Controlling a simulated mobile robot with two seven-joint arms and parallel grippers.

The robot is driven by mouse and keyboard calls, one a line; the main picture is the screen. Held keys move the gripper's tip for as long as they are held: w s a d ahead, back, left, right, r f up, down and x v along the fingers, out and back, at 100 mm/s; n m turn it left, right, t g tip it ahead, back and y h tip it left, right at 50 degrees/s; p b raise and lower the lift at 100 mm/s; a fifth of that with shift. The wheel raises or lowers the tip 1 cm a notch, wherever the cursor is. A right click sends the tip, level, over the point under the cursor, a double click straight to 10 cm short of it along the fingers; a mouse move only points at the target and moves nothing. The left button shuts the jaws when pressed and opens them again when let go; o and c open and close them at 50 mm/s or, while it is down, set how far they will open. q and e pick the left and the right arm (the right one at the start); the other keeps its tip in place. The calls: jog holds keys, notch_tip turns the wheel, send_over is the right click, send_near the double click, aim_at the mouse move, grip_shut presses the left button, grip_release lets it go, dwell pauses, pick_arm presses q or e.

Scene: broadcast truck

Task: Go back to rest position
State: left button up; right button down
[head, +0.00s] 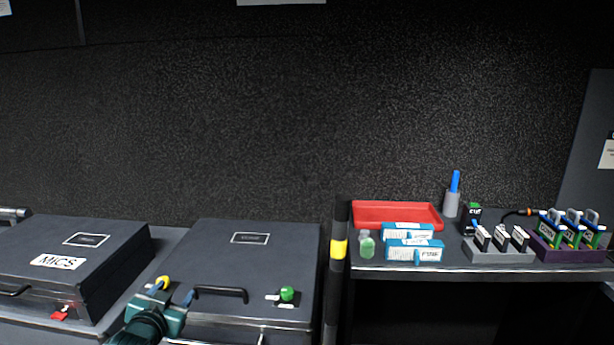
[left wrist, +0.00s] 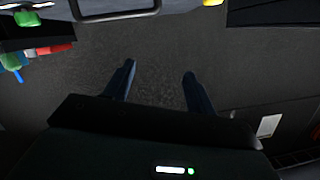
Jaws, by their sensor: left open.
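My left gripper (head: 172,291) is low in the head view, in front of the middle dark case (head: 250,262). Its two dark blue fingers also show in the left wrist view (left wrist: 159,70), spread apart with nothing between them. The gripper is left of the black case handle (head: 221,294); I cannot tell whether it touches the case. The handle also shows at the top edge of the left wrist view (left wrist: 115,12). My right gripper is in neither view.
A MICS case (head: 115,245) with a red tag stands left. Right of a black-and-yellow post (head: 338,249), a shelf holds a red tray (head: 397,214), blue-white boxes (head: 414,252), a grey card holder (head: 498,256) and a purple rack (head: 570,253). The space above is clear.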

pick_arm(q)
jog(key=s+d+f+g+h, duration=0.2)
jog(key=s+d+f, duration=0.6)
jog(key=s+f, duration=0.4)
jog(key=s+d+f+g, duration=0.1)
jog(key=s+d+f, duration=0.1)
jog(key=s, duration=0.8)
jog(key=s+d+f+g+h, duration=0.1)
jog(key=s+d, duration=0.4)
jog(key=s, duration=0.6)
jog(key=shift+d+f+g+h, duration=0.3)
jog(key=shift+f+g, duration=0.05)
jog(key=shift+g, duration=0.25)
